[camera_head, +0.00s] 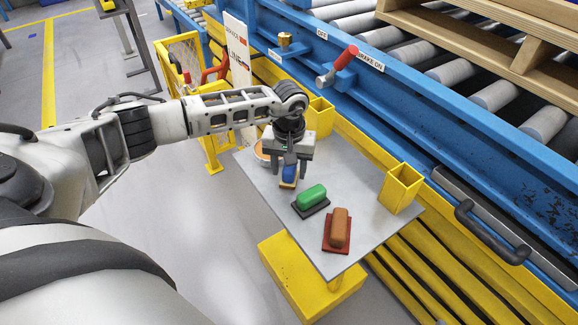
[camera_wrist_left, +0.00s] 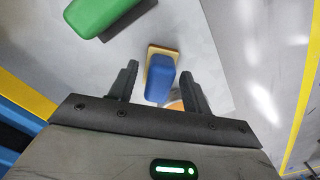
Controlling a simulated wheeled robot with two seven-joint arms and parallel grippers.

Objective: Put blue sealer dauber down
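The blue sealer dauber (camera_head: 289,173) has a blue grip on a tan base. It appears to rest on the grey table (camera_head: 355,242), though contact is hard to confirm. My left gripper (camera_head: 288,169) points down over it, with one finger on each side. In the left wrist view, the blue dauber (camera_wrist_left: 160,80) sits between the fingers of the left gripper (camera_wrist_left: 159,72), with a gap on both sides. The left gripper is open. My right gripper is not in view.
A green dauber (camera_head: 312,194) and a brown dauber (camera_head: 339,228) on a red base lie nearer on the table. Yellow holders (camera_head: 401,188) (camera_head: 320,117) stand along its far side. An orange-rimmed round thing (camera_head: 262,150) is partly hidden behind the gripper. A blue conveyor (camera_head: 440,130) borders the table.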

